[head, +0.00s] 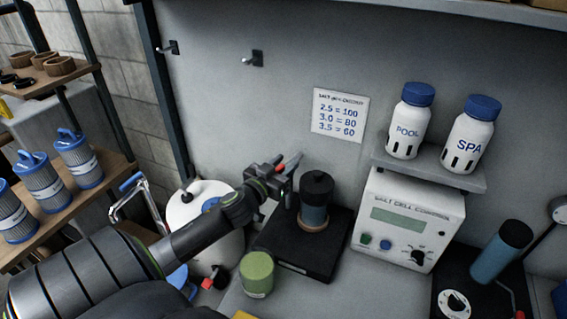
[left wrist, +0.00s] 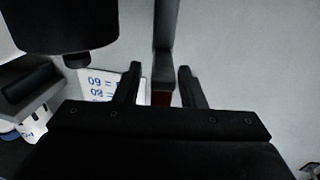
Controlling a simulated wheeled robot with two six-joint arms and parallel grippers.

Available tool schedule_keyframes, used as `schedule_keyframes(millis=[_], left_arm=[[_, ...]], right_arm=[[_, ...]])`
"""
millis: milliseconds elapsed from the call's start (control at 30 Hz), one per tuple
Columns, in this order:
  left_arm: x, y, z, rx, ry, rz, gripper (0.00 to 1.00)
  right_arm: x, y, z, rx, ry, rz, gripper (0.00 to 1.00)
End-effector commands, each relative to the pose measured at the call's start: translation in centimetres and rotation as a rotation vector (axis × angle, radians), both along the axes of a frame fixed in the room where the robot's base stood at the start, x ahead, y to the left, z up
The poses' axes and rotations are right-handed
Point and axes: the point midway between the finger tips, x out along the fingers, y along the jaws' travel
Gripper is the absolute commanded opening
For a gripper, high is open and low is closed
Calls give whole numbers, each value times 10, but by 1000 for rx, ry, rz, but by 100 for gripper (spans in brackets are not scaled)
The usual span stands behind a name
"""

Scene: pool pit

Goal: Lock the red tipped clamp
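The red-tipped clamp (head: 292,162) stands at the back of the black base plate, left of a dark canister. Its grey lever and small red tip show at my left gripper (head: 275,176). In the left wrist view the grey lever (left wrist: 165,45) stands between the two fingers of the left gripper (left wrist: 160,84), with dark red low between them. Gaps show between fingers and lever, so the gripper looks open around it, not closed on it. The clamp's lower part is hidden behind the gripper. My right gripper is not in view.
A dark canister (head: 315,200) stands on the black base plate (head: 290,262) close right of the gripper. A white tank (head: 225,247) is behind the left arm, and a green jar (head: 257,274) is in front. A control box (head: 408,213) stands to the right, below two bottles.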

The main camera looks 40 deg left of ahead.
Motion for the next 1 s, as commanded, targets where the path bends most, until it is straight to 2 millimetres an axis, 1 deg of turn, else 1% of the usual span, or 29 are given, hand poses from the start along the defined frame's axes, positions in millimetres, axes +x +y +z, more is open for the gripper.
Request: schedule_keyframes(millis=[167,433,767,1000], left_arm=[[0,0,0,0,0,0,36],[0,0,0,0,0,0,1],[0,1,-1,0,1,-20,0],[0,5,1,4,-2,-114,0]], right_arm=[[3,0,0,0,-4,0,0],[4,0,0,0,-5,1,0],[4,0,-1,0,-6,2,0],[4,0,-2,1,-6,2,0]])
